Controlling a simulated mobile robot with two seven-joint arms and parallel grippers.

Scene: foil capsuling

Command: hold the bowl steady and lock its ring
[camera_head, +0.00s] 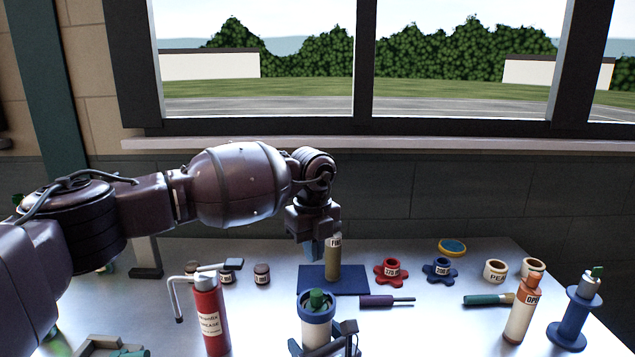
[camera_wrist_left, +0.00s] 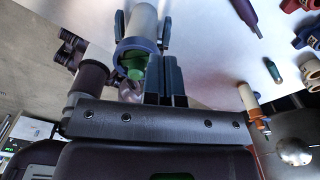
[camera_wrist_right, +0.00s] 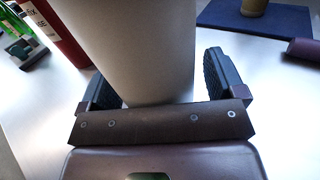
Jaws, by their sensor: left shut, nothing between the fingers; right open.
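The bowl (camera_head: 318,334) is a white upright cylinder with a blue ring (camera_head: 303,303) around its top and a green part (camera_head: 317,299) inside. It stands at the front middle of the table. My right gripper (camera_head: 325,347) is open, with one finger on each side of the bowl. In the right wrist view the bowl's white wall (camera_wrist_right: 150,45) stands between the fingers; contact is unclear. My left gripper (camera_head: 314,249) is shut and empty, behind the bowl beside the brown bottle. In the left wrist view its fingertips (camera_wrist_left: 166,72) appear near the blue ring (camera_wrist_left: 134,45).
A brown bottle (camera_head: 333,260) stands on a blue mat (camera_head: 350,286). A red bottle (camera_head: 209,318) is left of the bowl. A purple-handled tool (camera_head: 378,301), red star knob (camera_head: 392,273), blue star knob (camera_head: 440,272) and orange-topped bottle (camera_head: 520,318) are to the right.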

